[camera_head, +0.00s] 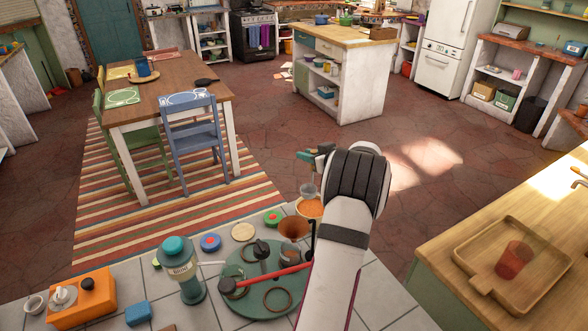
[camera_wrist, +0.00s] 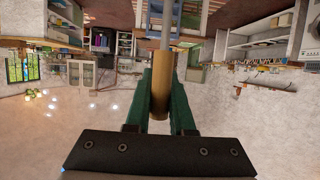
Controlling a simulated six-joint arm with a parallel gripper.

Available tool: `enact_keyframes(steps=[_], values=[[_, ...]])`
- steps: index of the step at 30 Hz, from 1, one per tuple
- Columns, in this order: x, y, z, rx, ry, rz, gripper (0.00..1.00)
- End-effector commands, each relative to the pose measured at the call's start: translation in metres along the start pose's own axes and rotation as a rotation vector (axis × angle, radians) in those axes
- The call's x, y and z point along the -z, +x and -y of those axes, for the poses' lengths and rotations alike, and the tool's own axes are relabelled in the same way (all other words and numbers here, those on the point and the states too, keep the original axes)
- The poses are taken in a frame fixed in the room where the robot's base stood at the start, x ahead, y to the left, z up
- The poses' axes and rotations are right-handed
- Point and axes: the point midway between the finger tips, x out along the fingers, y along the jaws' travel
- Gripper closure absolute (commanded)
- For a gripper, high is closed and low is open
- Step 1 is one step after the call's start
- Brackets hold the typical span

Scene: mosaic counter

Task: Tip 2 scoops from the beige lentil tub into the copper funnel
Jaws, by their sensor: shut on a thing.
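My gripper (camera_head: 318,155) is above the far edge of the tiled counter, its green fingers shut on the scoop. In the wrist view the fingers (camera_wrist: 162,88) clasp the scoop's tan handle (camera_wrist: 159,104), with a grey shaft running up from it. The scoop's greyish cup (camera_head: 308,190) hangs just over the lentil tub (camera_head: 310,208), which shows orange lentils. Whether the cup touches or holds lentils I cannot tell. The copper funnel (camera_head: 294,226) stands just nearer and left of the tub, partly behind my arm.
A green round base (camera_head: 262,300) with a red rod and rings lies near the funnel. A teal-topped grinder (camera_head: 178,262), an orange box (camera_head: 82,298), a blue block (camera_head: 138,313) and several round lids are to the left. A wooden tray (camera_head: 510,262) is at the right.

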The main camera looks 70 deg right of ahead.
Motion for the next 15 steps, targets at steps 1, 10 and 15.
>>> enact_keyframes(steps=[1, 10, 15], values=[[-0.006, 0.009, -0.011, -0.043, 0.023, 0.005, 1.0], [-0.032, 0.026, -0.03, -0.119, 0.06, 0.017, 1.0], [-0.054, 0.035, -0.03, -0.117, 0.06, 0.016, 1.0]])
